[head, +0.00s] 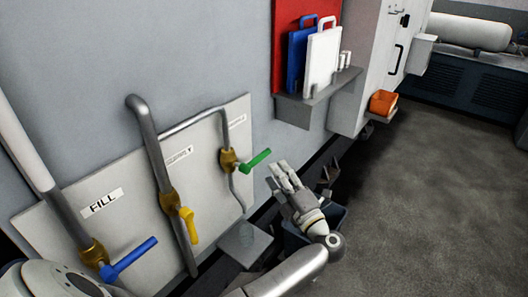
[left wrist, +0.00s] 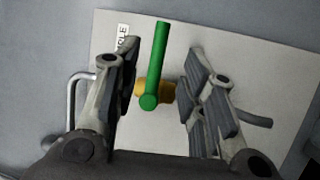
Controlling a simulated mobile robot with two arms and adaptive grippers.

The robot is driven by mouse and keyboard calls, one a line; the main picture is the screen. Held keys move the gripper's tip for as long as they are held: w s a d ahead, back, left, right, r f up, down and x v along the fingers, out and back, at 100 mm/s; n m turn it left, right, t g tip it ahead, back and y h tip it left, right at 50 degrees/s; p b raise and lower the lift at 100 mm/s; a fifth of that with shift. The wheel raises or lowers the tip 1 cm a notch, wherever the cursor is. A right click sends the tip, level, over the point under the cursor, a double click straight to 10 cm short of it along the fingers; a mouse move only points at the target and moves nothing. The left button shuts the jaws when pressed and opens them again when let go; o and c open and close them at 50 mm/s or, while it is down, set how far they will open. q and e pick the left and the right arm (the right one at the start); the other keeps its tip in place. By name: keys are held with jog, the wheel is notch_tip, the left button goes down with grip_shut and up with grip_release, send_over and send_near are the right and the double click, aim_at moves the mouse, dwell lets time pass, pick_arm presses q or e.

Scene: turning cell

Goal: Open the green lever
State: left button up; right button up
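The green lever (head: 256,160) sits on a brass valve (head: 228,160) on a thin pipe, at the right end of a pale wall panel. In the head view it sticks out from the panel towards the right. My left gripper (head: 280,172) is just to the right of it, fingers pointing at the panel. In the left wrist view the green lever (left wrist: 158,65) lies between the two spread fingers (left wrist: 160,85), with a gap on each side. The left gripper is open and holds nothing. My right gripper is not in view.
A yellow lever (head: 188,226) and a blue lever (head: 130,258) sit on other pipes to the left. A small grey shelf (head: 243,243) and a dark bin (head: 335,213) are below. A shelf with boards (head: 318,95) hangs above. Open floor lies right.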

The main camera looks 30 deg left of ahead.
aim_at(263, 156)
pick_arm(q)
jog(key=p+x, duration=0.1)
jog(key=x, duration=0.7)
jog(key=shift+w+a, duration=0.2)
jog(key=shift+a, duration=0.1)
grip_shut()
